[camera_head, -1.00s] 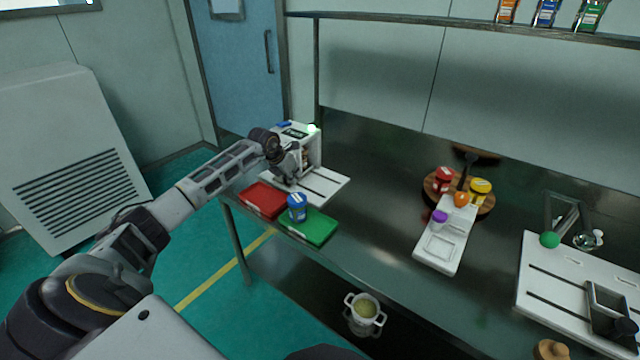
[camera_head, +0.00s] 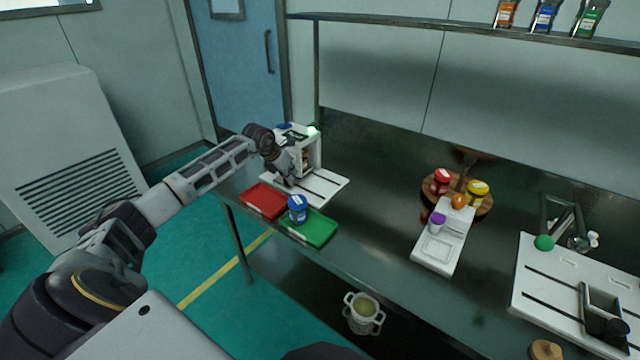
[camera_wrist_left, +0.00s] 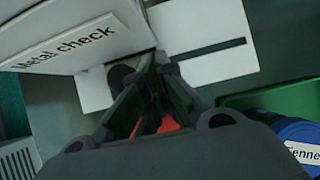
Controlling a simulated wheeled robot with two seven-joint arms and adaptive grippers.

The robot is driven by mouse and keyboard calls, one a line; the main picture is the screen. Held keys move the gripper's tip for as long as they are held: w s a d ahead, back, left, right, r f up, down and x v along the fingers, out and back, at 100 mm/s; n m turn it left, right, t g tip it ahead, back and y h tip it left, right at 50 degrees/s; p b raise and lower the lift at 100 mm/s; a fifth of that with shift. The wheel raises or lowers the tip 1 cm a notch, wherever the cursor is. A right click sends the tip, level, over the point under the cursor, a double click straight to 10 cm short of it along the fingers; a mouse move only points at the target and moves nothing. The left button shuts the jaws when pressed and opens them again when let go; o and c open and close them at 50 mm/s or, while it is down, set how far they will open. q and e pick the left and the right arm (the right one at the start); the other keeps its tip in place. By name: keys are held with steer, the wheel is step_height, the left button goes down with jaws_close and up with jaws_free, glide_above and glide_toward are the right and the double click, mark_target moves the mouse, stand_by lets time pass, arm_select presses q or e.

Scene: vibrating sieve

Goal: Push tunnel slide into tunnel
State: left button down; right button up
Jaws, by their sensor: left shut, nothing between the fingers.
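The metal check machine, a white box (camera_head: 317,153) with an opening, stands at the back left of the table. Its side panel reading "Metal check" (camera_wrist_left: 68,45) fills the upper left of the left wrist view. The tunnel slide, a white plate with dark slots (camera_head: 328,184), lies flat in front of the box; it also shows in the left wrist view (camera_wrist_left: 205,35). My left gripper (camera_head: 287,183) is beside the box, over the plate's left part. Its fingers (camera_wrist_left: 153,65) are shut and empty. I cannot tell whether they touch the plate. My right gripper is not in view.
A red tray (camera_head: 264,200), a green tray (camera_head: 318,230) and a blue jar (camera_head: 297,210) are close in front of the slide. A white scale (camera_head: 437,252) and wooden stand (camera_head: 485,205) are further right. Table between is clear.

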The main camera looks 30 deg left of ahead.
arm_select(q)
steer(key=shift+p+v, duration=1.15)
steer(key=shift+v, duration=1.55)
